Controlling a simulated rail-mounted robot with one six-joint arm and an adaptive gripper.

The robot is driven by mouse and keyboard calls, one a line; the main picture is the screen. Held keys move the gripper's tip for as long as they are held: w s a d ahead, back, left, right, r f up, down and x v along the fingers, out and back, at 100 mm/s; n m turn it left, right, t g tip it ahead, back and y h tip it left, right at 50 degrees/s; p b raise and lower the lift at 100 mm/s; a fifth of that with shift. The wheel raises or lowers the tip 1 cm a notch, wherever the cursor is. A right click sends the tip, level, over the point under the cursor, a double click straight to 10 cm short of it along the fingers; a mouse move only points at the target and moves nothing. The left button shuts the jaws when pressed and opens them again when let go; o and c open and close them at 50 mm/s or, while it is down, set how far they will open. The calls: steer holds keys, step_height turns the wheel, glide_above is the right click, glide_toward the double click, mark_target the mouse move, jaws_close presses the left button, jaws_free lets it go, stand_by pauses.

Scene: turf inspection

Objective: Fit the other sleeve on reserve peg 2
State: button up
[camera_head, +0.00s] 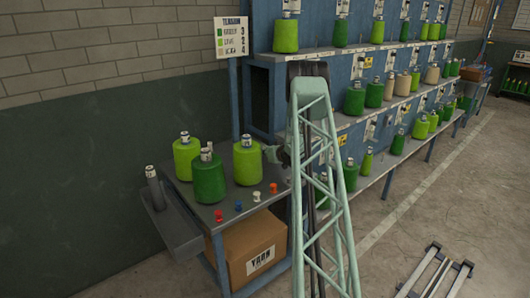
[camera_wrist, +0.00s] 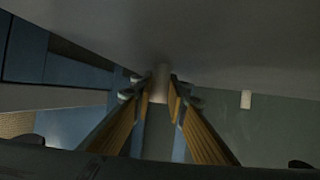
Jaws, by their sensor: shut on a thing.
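My gripper (camera_head: 272,153) is at the right of the small table, mostly hidden behind my arm in the head view. In the wrist view its fingers (camera_wrist: 160,92) are closed on a pale cylinder (camera_wrist: 160,78), which looks like a sleeve. A second pale cylinder (camera_wrist: 246,98) stands apart to the right. On the table, a light green spool (camera_head: 187,158), a dark green spool (camera_head: 208,180) and another light green spool (camera_head: 247,162) stand upright with pale tops. I cannot tell which spot is reserve peg 2.
Small red (camera_head: 218,215), blue (camera_head: 238,206), white (camera_head: 256,196) and orange-red (camera_head: 273,188) pieces line the table's front. A grey tray (camera_head: 178,232) with an upright grey tube (camera_head: 154,187) adjoins on the left. A carton (camera_head: 250,250) sits below. A blue spool rack (camera_head: 262,55) stands behind.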

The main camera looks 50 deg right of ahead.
mark_target(266, 156)
steer(key=shift+r, duration=0.1)
steer(key=shift+r+p, duration=0.5)
steer(key=shift+r, duration=1.05)
steer(key=shift+s+r, duration=0.1)
steer(key=shift+s, duration=0.15)
steer(key=s+a, duration=0.1)
steer(key=s, duration=0.4)
steer(key=s+a+r+p, duration=0.1)
steer(key=s+a, duration=0.1)
steer(key=s, duration=0.3)
steer(key=s+a+p, duration=0.1)
steer(key=s, duration=0.3)
steer(key=shift+s+a+r, duration=0.25)
steer(key=shift+s+a, duration=0.15)
steer(key=shift+d, duration=0.1)
